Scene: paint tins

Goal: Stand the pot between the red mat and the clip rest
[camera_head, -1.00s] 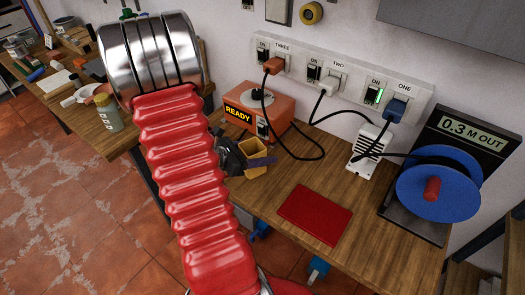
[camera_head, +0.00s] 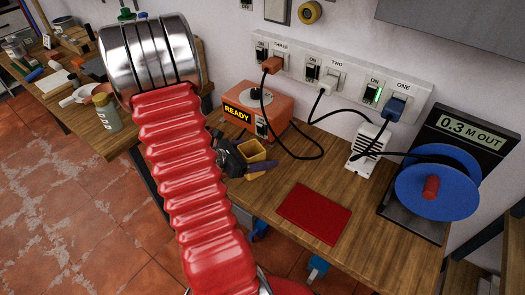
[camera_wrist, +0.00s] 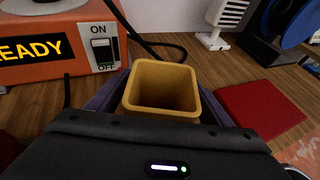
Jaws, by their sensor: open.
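The pot (camera_wrist: 162,113) is a mustard-yellow, square, open-topped container. It stands upright on the wooden bench; in the head view the pot (camera_head: 252,149) is left of the red mat. My gripper (camera_head: 250,166) is low at the pot. In the wrist view my gripper (camera_wrist: 160,96) has its purple fingers apart, one on each side of the pot; I cannot tell whether they touch it. The red mat (camera_head: 314,214) lies flat on the bench, and it also shows at the right of the wrist view (camera_wrist: 258,108). I cannot make out a clip rest for certain.
An orange READY box (camera_head: 258,112) stands behind the pot. A white slotted unit (camera_head: 368,150) and a blue reel (camera_head: 438,193) stand to the right. Cables hang from the wall sockets (camera_head: 340,78) to the bench. Bare wood lies between pot and mat.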

